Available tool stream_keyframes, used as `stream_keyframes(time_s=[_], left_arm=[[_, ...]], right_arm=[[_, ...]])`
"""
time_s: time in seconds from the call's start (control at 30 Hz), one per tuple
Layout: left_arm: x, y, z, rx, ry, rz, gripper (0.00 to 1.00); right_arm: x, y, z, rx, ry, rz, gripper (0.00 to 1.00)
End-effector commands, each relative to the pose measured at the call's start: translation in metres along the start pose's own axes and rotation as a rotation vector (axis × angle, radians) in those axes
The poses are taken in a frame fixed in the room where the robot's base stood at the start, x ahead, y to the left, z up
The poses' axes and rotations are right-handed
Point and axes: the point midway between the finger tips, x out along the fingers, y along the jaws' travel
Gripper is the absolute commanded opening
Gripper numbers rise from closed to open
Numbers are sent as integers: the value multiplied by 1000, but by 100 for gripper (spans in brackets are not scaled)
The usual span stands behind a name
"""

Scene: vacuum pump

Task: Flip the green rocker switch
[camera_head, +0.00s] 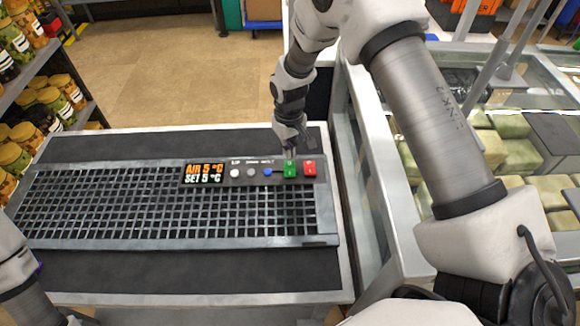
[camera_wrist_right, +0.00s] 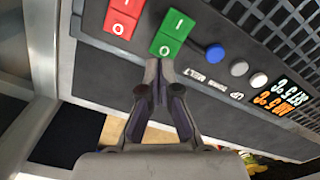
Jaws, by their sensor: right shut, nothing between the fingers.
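The green rocker switch (camera_head: 290,169) sits on a dark control strip, just left of the red rocker switch (camera_head: 309,168). In the right wrist view the green switch (camera_wrist_right: 170,33) carries I and O marks, and the red switch (camera_wrist_right: 123,17) is beside it. My right gripper (camera_head: 288,154) is shut and empty, its tips at the O end of the green switch. In the right wrist view the fingertips (camera_wrist_right: 158,64) lie close to that end; I cannot tell whether they touch. My left arm shows in part at the left edge; its gripper is out of sight.
A blue button (camera_head: 267,172), a grey button (camera_head: 250,172), a white button (camera_head: 234,173) and a temperature display (camera_head: 204,173) sit left of the switches. A metal grille (camera_head: 160,209) lies around the panel. A glass display case (camera_head: 400,180) stands at right, and jar shelves (camera_head: 40,90) at left.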

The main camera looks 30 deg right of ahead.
Motion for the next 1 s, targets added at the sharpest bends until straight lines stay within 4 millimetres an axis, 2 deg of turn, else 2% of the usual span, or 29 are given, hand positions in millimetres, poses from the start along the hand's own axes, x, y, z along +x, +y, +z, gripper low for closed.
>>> stream_keyframes(time_s=[1.0], left_arm=[[8,0,0,0,0,0,40]], right_arm=[[16,0,0,0,0,0,0]])
